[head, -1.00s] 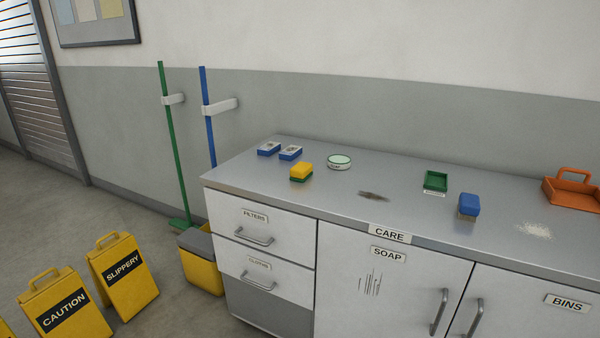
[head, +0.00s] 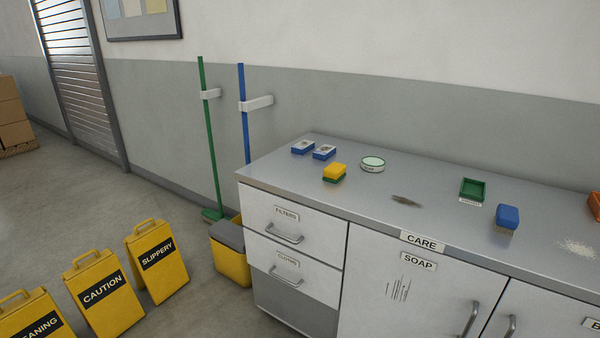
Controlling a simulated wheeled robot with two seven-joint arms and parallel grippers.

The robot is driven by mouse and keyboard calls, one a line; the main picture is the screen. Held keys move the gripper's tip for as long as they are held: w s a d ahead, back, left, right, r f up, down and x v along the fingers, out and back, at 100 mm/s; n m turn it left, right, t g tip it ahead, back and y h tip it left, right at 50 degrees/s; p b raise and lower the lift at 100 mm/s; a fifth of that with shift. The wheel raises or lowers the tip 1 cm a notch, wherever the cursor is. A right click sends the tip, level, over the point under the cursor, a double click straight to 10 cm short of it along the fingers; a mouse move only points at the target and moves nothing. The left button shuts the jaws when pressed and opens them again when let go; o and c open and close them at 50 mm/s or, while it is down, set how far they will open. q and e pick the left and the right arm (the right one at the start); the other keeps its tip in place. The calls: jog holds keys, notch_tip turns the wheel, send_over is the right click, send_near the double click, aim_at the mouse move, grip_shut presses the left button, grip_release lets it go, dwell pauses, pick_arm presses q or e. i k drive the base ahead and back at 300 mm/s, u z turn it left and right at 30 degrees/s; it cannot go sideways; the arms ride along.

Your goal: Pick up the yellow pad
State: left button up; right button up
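The yellow pad (head: 335,169) is a small block with a green underside. It lies on the grey counter top (head: 430,221), near the counter's left part, in the head view. Neither of my grippers shows in the head view.
A dark smear (head: 406,201), a green tray (head: 472,190), a blue block (head: 507,217) and white powder (head: 577,248) are further right. Yellow caution signs (head: 101,290) and a yellow bucket (head: 231,262) stand on the floor.

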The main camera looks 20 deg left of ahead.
aim_at(334, 172)
jog(key=u, duration=1.9)
jog(key=i, duration=2.7)
jog(key=z, duration=3.85)
